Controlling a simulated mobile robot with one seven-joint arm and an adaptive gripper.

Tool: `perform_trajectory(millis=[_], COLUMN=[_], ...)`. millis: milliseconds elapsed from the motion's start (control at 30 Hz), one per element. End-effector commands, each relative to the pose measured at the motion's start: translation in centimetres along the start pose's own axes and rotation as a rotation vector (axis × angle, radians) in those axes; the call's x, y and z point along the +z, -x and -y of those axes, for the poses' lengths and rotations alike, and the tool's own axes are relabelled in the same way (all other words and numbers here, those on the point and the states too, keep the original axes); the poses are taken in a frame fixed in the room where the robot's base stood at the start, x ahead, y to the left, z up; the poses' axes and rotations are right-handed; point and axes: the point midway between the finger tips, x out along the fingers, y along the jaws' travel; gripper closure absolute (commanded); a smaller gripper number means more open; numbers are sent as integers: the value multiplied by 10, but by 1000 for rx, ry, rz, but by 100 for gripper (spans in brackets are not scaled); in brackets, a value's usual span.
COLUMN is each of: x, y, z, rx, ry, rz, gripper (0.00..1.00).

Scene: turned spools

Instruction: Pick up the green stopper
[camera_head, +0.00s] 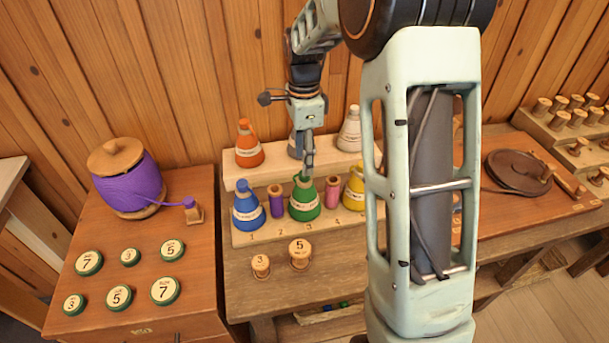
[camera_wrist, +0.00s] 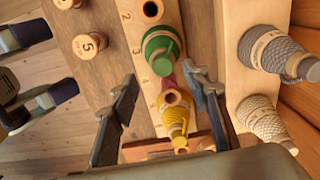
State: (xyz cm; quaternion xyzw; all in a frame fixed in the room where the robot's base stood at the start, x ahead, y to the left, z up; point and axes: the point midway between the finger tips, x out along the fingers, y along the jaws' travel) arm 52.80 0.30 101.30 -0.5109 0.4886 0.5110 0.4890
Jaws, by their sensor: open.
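The green stopper (camera_head: 304,203) is a cone-shaped green piece with a pale label band and a narrow top. It stands upright in the front row of a stepped wooden rack (camera_head: 243,239), between a purple spool and a pink one. My gripper (camera_head: 308,165) is just above its narrow top; I cannot tell whether they touch. In the wrist view the green stopper (camera_wrist: 160,50) shows beyond the fingertips, roughly between the two open fingers of my gripper (camera_wrist: 161,77). Nothing is held between them.
A blue cone (camera_head: 247,210) and a yellow cone (camera_head: 355,188) share the front row. Orange (camera_head: 248,147), grey and white (camera_head: 350,132) cones stand on the higher step behind, close to my gripper. Two numbered wooden pegs (camera_head: 299,256) stand in front. My arm hides the rack's right part.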

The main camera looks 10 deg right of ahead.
Motion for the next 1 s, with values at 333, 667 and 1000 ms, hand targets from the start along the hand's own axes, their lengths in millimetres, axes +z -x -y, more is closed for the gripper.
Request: perform_trajectory(millis=[333, 667, 1000], x=[-3, -3, -3], y=[-44, -46, -46], z=[2, 3, 3], rx=[1, 0, 0], ry=[0, 0, 1], rz=[0, 0, 0], gripper=[57, 66, 88])
